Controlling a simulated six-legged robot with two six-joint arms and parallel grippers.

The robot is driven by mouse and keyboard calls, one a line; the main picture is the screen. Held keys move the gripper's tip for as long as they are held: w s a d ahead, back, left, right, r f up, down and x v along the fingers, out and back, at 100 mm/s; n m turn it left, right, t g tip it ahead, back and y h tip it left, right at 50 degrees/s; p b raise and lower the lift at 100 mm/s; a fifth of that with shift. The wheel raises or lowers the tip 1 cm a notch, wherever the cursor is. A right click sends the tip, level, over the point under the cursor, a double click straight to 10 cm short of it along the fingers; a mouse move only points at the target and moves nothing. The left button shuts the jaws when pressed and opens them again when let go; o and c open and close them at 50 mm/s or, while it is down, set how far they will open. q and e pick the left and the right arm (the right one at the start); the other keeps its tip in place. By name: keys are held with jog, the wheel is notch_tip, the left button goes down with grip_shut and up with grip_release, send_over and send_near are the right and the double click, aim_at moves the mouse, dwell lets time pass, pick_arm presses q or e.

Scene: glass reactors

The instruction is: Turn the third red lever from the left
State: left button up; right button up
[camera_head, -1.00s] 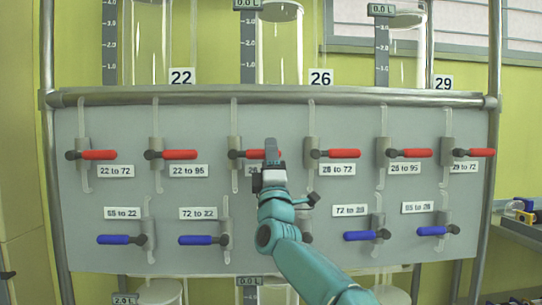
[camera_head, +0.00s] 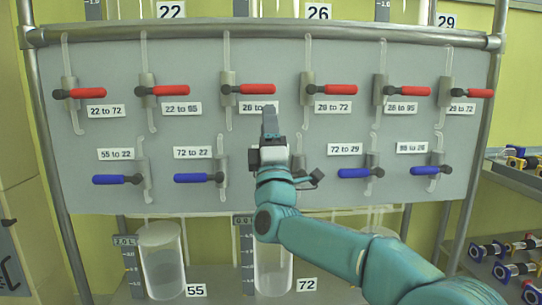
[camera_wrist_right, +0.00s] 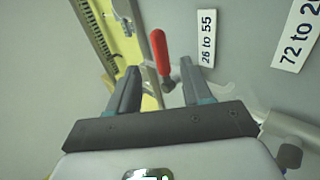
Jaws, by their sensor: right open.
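The third red lever from the left (camera_head: 255,89) sits on the upper row of the grey panel (camera_head: 200,125), with its handle lying level and pointing right. My right gripper (camera_head: 269,117) shows just below the right part of that handle and covers part of the label under it. In the right wrist view the red handle (camera_wrist_right: 159,50) stands ahead of the open fingers (camera_wrist_right: 156,82), between their lines, next to a "26 to 55" label (camera_wrist_right: 206,38). The gripper is empty; no contact with the lever is visible. My left gripper is out of view.
Other red levers, such as the second (camera_head: 175,90) and fourth (camera_head: 327,90), flank it. Blue levers (camera_head: 198,178) line the lower row. Glass cylinders (camera_head: 161,262) stand below the panel. A shelf with small parts (camera_head: 500,250) is at right.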

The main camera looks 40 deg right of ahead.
jog(key=v, duration=0.6)
dwell(0.4)
